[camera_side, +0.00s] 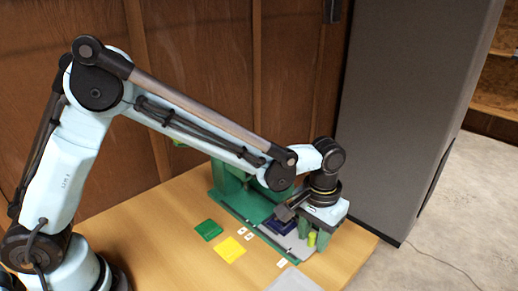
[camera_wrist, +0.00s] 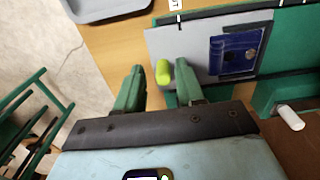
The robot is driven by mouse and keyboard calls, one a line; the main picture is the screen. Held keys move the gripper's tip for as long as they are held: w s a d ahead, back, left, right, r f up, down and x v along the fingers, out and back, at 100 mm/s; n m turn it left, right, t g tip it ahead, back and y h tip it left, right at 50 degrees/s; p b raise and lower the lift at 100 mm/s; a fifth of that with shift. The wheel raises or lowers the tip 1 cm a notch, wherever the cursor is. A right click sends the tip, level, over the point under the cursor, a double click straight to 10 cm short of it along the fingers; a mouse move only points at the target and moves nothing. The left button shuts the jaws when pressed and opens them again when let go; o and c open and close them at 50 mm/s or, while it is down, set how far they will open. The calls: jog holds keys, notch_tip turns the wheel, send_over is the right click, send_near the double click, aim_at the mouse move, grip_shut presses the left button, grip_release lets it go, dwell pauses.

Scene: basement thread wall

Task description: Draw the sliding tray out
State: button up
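The sliding tray is a flat grey plate (camera_wrist: 190,45) set in a green machine (camera_side: 235,187), with a dark blue block (camera_wrist: 238,52) lying on it. The tray (camera_side: 296,246) and blue block (camera_side: 280,228) also show in the side view, partly under my wrist. A lime-yellow knob (camera_wrist: 163,72) stands at the tray's end; it also shows in the side view (camera_side: 312,239). My gripper (camera_wrist: 158,67) is open, its green fingers on either side of the knob. The knob is closer to the right finger in the wrist view; contact cannot be told. My gripper (camera_side: 313,234) points down.
A green square (camera_side: 208,230), a yellow square (camera_side: 230,249) and small white labels lie on the wooden table. A grey shallow tray (camera_wrist: 108,8) is at the table's front. A tall grey cabinet (camera_side: 410,110) stands behind, right. A white cylinder (camera_wrist: 290,118) is near the machine.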

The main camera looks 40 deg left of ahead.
jog(key=shift+a, duration=0.1)
jog(key=shift+r, duration=3)
notch_tip(320, 180, up, 4)
jog(key=shift+a, duration=0.1)
jog(key=s+a+t, duration=0.2)
jog(key=s+a, duration=0.1)
jog(key=a, duration=0.3)
jog(key=s+a+t, duration=0.2)
jog(key=s+a, duration=0.2)
jog(key=a, duration=0.2)
jog(key=s+a+t, duration=0.3)
jog(key=s+a, duration=0.1)
jog(key=a, duration=0.3)
jog(key=shift+r, duration=0.4)
